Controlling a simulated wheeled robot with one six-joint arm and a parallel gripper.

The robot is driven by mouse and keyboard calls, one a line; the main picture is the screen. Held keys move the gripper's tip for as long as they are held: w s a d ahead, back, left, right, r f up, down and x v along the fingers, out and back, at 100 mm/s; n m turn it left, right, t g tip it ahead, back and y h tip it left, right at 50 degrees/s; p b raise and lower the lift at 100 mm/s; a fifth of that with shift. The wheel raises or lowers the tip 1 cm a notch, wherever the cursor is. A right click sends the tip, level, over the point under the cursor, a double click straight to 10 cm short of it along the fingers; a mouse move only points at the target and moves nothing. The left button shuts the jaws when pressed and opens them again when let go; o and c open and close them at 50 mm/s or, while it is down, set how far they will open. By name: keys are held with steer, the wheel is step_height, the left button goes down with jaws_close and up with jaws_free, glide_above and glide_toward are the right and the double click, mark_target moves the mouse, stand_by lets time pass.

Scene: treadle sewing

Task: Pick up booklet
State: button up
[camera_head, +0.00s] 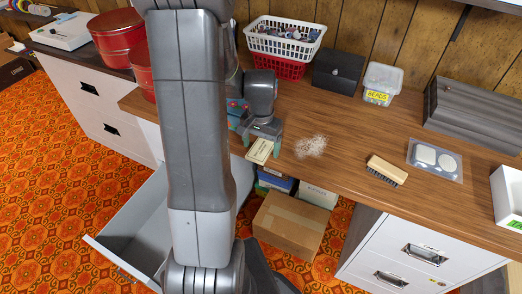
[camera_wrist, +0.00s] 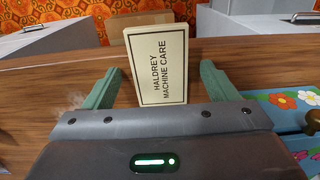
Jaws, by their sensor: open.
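The booklet (camera_wrist: 157,65) is cream with a dark border and the words "HALDREY MACHINE CARE". In the head view the booklet (camera_head: 260,151) lies at the desk's front edge, partly jutting out over it. My gripper (camera_head: 263,146) is low over the desk at the booklet. In the wrist view my gripper (camera_wrist: 163,80) is open, with a green finger on each side of the booklet and a visible gap on both sides. The booklet's near end is hidden behind the gripper body.
A pale scatter (camera_head: 311,147) lies right of the gripper, with a brush (camera_head: 387,170) farther right. A flower-painted blue box (camera_wrist: 285,108) is close beside the right finger in the wrist view. An open drawer (camera_head: 130,240) and a cardboard box (camera_head: 290,225) are below.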

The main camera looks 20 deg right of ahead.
steer(key=shift+c, duration=0.2)
steer(key=c, duration=1)
steer(key=shift+r, duration=0.1)
steer(key=shift+c, duration=0.2)
